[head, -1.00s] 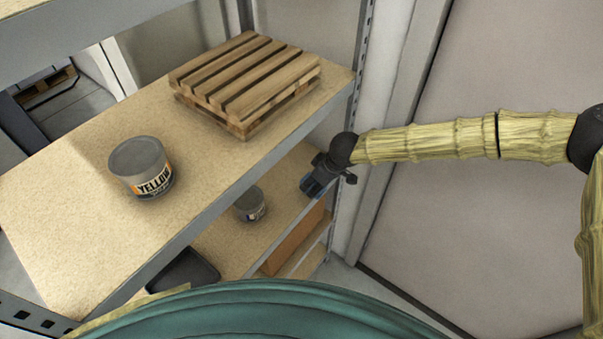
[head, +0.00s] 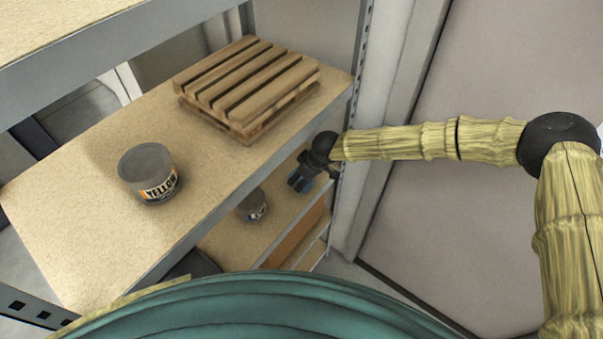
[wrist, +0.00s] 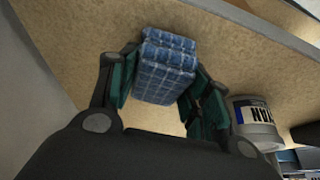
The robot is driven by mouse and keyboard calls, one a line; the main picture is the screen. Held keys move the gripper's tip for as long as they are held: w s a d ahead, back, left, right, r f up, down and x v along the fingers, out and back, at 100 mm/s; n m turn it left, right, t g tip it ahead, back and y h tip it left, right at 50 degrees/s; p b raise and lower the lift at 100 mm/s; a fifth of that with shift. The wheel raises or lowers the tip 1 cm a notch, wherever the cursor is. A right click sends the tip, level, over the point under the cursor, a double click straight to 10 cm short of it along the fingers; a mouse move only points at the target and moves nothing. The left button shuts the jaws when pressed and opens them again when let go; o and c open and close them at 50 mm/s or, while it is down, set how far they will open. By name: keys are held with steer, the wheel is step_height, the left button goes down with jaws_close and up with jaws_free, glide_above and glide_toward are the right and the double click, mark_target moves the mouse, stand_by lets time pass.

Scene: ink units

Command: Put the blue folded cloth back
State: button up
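The blue folded cloth (wrist: 167,67) has a checked pattern. In the wrist view it sits between the dark teal finger pads of my gripper (wrist: 163,88), which is shut on it. In the head view my gripper (head: 302,184) is over the right end of the lower shelf (head: 229,246), below the upper shelf's front edge. Only a little blue of the cloth shows there. I cannot tell whether the cloth touches the shelf board.
A grey can (head: 253,204) stands on the lower shelf left of my gripper; it shows close beside the right finger in the wrist view (wrist: 254,121). The upper shelf (head: 82,225) holds a wooden pallet (head: 250,85) and a YELLOW can (head: 148,174). A metal upright (head: 350,130) stands close to my arm.

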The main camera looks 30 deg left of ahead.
steer(key=o, duration=0.4)
steer(key=shift+r, duration=0.1)
steer(key=shift+d+r+b, duration=0.3)
steer(key=shift+r+b, duration=0.1)
steer(key=shift+r, duration=0.15)
steer(key=s+d+r+b, duration=0.1)
steer(key=d+b, duration=0.4)
steer(key=d, duration=0.7)
steer(key=shift+d+r, duration=0.3)
steer(key=shift+s, duration=0.1)
